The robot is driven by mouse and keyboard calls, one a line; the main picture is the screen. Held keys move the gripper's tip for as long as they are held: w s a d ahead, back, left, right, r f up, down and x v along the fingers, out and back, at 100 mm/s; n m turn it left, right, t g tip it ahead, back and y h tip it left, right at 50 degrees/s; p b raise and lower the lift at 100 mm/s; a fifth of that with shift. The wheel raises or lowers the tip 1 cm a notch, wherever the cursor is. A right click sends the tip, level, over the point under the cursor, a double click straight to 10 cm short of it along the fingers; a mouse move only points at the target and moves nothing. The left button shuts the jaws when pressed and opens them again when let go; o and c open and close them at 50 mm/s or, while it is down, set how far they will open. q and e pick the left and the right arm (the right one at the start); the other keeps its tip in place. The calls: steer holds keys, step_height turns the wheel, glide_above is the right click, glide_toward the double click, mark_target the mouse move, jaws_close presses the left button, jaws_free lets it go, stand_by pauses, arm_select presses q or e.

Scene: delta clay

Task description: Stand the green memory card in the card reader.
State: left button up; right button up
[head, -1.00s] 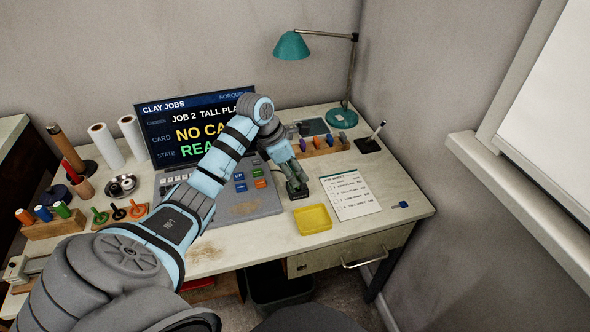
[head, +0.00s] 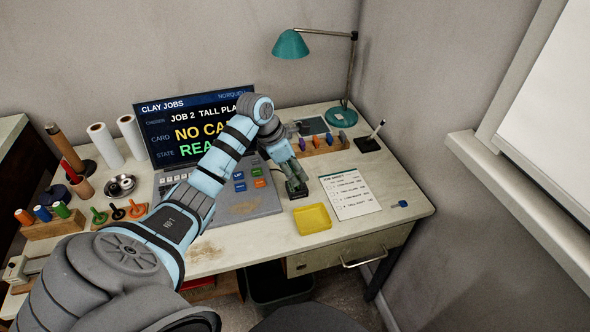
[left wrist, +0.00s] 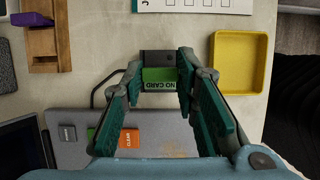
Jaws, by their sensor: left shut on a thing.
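My left gripper (head: 296,187) is at the card reader, right of the grey console. In the left wrist view its teal fingers (left wrist: 159,82) stand either side of the green memory card (left wrist: 158,74), shut on it. The dark card reader (left wrist: 158,57) shows just beyond and below the card, and its base also shows in the head view (head: 301,195). From above I cannot tell whether the card touches or sits in the reader. My right gripper is out of view.
A yellow tray (head: 313,219) lies close in front of the reader. A wooden rack (head: 326,147) with coloured pieces stands behind it, and a job sheet (head: 350,194) lies to the right. The laptop screen (head: 190,122) is partly hidden by my arm; "NO CA" is readable.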

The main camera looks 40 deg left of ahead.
arm_select(q)
steer(key=shift+f, duration=0.15)
steer(key=shift+f+b, duration=0.75)
steer(key=shift+f, duration=0.15)
steer(key=o, duration=1.2)
step_height(320, 180, up, 7)
steer(key=p, duration=0.6)
